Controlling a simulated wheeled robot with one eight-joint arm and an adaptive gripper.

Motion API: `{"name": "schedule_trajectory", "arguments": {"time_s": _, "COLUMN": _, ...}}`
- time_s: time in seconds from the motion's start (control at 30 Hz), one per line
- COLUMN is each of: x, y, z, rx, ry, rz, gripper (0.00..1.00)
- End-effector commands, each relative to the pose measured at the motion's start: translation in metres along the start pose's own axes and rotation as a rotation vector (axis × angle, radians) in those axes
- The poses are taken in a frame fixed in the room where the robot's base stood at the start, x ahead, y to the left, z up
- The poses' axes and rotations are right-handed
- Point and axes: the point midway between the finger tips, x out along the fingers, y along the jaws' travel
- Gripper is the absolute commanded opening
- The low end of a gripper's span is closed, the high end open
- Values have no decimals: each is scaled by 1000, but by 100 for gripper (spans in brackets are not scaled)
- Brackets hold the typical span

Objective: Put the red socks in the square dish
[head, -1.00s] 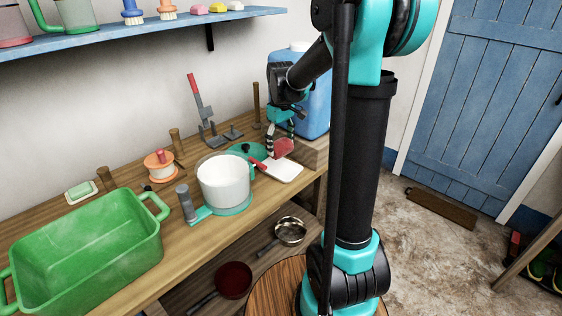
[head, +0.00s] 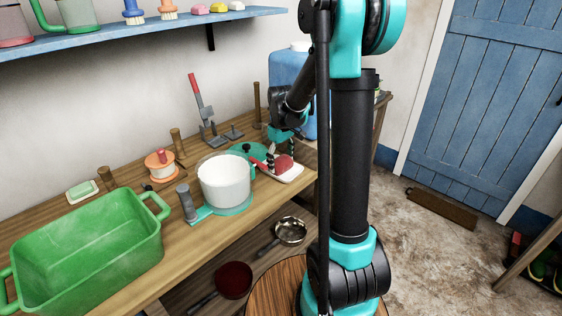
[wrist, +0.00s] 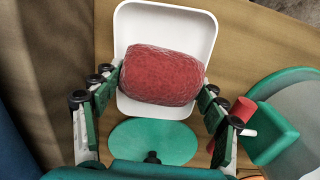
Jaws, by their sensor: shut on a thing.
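The red socks (wrist: 162,76) are a rolled red bundle. In the wrist view they lie between the two fingers of my gripper (wrist: 162,85), which is shut on them. The square dish (wrist: 202,22) is white with rounded corners, and the bundle covers much of its inside. In the head view my gripper (head: 279,158) reaches down to the dish (head: 294,176) near the right end of the bench, with the socks (head: 284,163) low over it. I cannot tell whether the socks touch the dish floor.
A green lid (wrist: 152,137) lies close beside the dish. A white pot (head: 224,182) on a teal base stands to the left, and a red-handled tool (head: 202,105) behind. A blue container (head: 287,72) stands behind my gripper. A green tub (head: 88,244) fills the left bench.

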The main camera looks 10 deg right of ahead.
Motion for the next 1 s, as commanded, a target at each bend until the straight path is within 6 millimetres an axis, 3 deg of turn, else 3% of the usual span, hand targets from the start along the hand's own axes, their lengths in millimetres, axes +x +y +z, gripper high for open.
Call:
{"name": "schedule_trajectory", "arguments": {"time_s": 0.03, "x": 0, "y": 0, "z": 0, "rx": 0, "ry": 0, "rz": 0, "gripper": 76}}
{"name": "schedule_trajectory", "arguments": {"time_s": 0.17, "x": 0, "y": 0, "z": 0, "rx": 0, "ry": 0, "rz": 0, "gripper": 92}}
{"name": "schedule_trajectory", "arguments": {"time_s": 0.57, "x": -3, "y": 0, "z": 0, "rx": 0, "ry": 0, "rz": 0, "gripper": 93}}
{"name": "schedule_trajectory", "arguments": {"time_s": 0.77, "x": -27, "y": 0, "z": 0, "rx": 0, "ry": 0, "rz": 0, "gripper": 93}}
{"name": "schedule_trajectory", "arguments": {"time_s": 1.0, "x": -75, "y": 0, "z": 0, "rx": 0, "ry": 0, "rz": 0, "gripper": 93}}
